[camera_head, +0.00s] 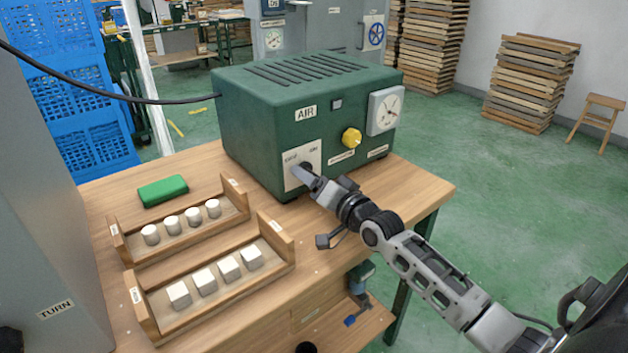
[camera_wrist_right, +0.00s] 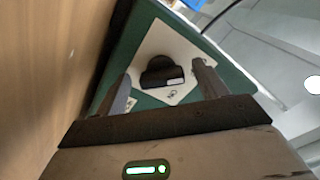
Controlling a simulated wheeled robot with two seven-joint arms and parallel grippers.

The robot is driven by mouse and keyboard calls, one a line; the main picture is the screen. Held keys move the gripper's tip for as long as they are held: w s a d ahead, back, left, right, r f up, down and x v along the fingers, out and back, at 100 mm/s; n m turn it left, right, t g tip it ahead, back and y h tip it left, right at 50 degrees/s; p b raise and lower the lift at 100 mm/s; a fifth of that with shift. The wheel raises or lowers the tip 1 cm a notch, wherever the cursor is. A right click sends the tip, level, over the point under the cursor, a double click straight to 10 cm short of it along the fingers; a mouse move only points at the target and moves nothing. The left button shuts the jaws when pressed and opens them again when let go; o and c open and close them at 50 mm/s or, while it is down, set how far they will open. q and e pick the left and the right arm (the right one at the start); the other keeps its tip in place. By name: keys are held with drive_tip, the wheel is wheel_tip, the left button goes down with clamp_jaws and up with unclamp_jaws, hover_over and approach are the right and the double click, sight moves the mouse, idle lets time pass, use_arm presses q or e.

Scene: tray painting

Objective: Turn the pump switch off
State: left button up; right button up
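The green pump box (camera_head: 262,125) marked AIR stands at the back of the wooden table. Its switch is a dark rotary knob (camera_wrist_right: 163,74) on a pale plate (camera_wrist_right: 172,36); the plate also shows on the box front in the head view (camera_head: 291,178). My right gripper (camera_head: 305,174) reaches the plate and hides most of the knob there. In the right wrist view, its two fingers (camera_wrist_right: 162,82) stand apart on either side of the knob, with visible gaps. My left gripper is out of view.
A yellow knob (camera_head: 352,137) and a white gauge (camera_head: 385,110) are right of the switch. Two wooden trays with white pieces (camera_head: 233,222) and a green block (camera_head: 163,190) lie on the left of the table (camera_head: 410,186). A black cable (camera_head: 120,98) runs to the box.

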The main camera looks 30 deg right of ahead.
drive_tip(key=shift+s, duration=0.1)
drive_tip(key=s, duration=0.9)
drive_tip(key=s+d, duration=0.1)
drive_tip(key=s, duration=0.4)
drive_tip(key=shift+s+d, duration=0.1)
drive_tip(key=shift+s, duration=0.7)
